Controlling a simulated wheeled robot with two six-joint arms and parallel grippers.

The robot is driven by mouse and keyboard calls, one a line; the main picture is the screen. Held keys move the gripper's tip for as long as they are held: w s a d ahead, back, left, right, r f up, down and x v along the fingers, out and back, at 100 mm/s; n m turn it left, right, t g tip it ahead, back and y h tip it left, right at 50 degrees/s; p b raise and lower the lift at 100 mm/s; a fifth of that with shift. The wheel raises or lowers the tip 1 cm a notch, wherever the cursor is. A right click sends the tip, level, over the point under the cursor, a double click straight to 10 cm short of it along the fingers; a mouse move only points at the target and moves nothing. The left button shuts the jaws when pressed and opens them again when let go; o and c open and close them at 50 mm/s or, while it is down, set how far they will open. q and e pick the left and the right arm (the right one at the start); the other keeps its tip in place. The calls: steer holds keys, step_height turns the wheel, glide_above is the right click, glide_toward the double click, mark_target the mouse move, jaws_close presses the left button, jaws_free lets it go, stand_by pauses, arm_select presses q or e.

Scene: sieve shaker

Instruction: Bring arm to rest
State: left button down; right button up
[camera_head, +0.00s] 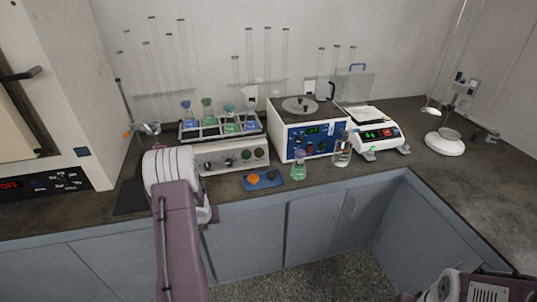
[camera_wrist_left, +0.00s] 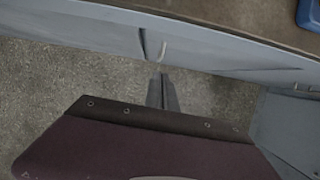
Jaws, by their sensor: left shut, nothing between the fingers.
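My left arm (camera_head: 180,240) rises from the bottom of the head view, with its white joint (camera_head: 170,170) in front of the bench edge. My left gripper (camera_wrist_left: 162,93) shows in the left wrist view with its dark fingers together and nothing between them. Behind it in that view are the floor and the blue-grey cabinet front. The left fingertips are hidden in the head view. Part of my right arm (camera_head: 465,287) shows at the bottom right corner of the head view; its gripper is not seen.
The dark bench (camera_head: 225,188) carries a shaker with several flasks (camera_head: 230,155), a blue-fronted device (camera_head: 310,130), a balance (camera_head: 375,132) and a blue tray (camera_head: 265,181). A green flask (camera_head: 299,170) stands near the front edge. The floor (camera_head: 300,270) before the cabinets is clear.

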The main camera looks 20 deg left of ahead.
arm_select(q)
steer(key=w+d+r+m+t, duration=0.2)
steer(key=w+d+r, duration=0.6)
steer(key=r, duration=0.1)
steer(key=s+d+r+n+p, duration=0.1)
steer(key=s+d+r+n, duration=0.1)
steer(key=d+r+n, duration=0.8)
steer(key=s+d+f+n+g+h, duration=0.1)
steer(key=s+d+f+n+g, duration=0.1)
steer(key=s+d+n, duration=0.3)
steer(key=s+d+f+n+g+h, duration=0.1)
steer(key=s+d+n, duration=0.4)
steer(key=s+n, duration=0.8)
steer(key=f+n+g, duration=0.1)
steer(key=n, duration=0.2)
steer(key=shift+d+f+h+p, duration=0.25)
steer(key=shift+f+h+p, duration=0.05)
steer(key=shift+f+h, duration=0.1)
